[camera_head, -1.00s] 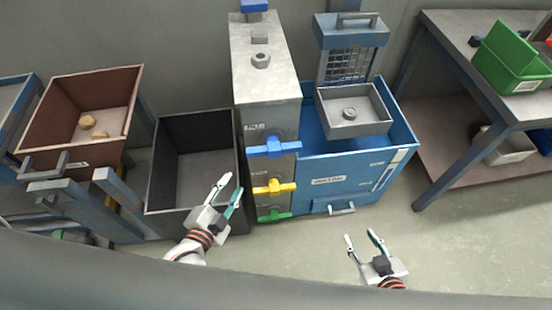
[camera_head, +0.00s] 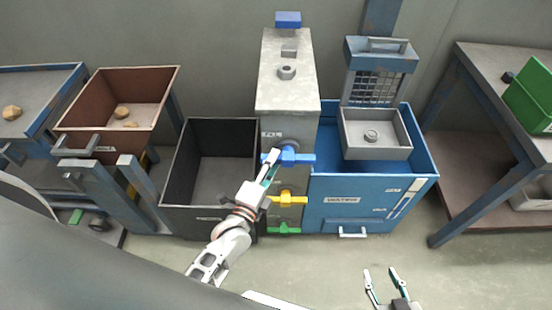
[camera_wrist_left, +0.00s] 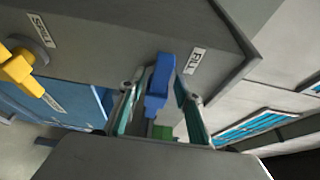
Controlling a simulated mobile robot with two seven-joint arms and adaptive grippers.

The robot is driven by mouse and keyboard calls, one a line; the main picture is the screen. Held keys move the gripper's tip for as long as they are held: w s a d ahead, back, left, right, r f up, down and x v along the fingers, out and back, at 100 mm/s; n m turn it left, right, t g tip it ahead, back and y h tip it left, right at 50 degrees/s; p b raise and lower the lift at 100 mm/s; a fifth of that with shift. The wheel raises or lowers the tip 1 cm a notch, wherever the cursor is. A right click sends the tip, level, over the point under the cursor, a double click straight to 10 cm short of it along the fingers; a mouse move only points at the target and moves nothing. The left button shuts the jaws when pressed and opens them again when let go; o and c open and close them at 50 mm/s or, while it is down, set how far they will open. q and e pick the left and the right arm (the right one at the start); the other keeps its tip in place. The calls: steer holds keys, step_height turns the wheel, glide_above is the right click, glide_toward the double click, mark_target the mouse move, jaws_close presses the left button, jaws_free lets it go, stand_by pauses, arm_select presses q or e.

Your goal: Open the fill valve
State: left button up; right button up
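The fill valve is a blue cross-bar handle (camera_head: 300,158) on the front of a grey column (camera_head: 285,85); a label that seems to read FILL is beside it. My left gripper (camera_head: 271,164) reaches the left end of this handle. In the left wrist view the blue handle (camera_wrist_left: 158,82) lies between the two spread fingers, with a gap visible on both sides. My right gripper (camera_head: 385,280) is open and empty, low over the floor on the right.
A yellow handle (camera_head: 288,199) and a green handle (camera_head: 284,228) sit below the blue one. A blue tank (camera_head: 345,215) labelled WATER stands right of the column, a dark open bin (camera_head: 207,217) left of it. Open floor lies in front.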

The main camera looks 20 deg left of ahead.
arm_select(q)
steer(key=shift+w+d, duration=0.1)
steer(key=shift+w, duration=0.85)
steer(key=shift+c, duration=0.3)
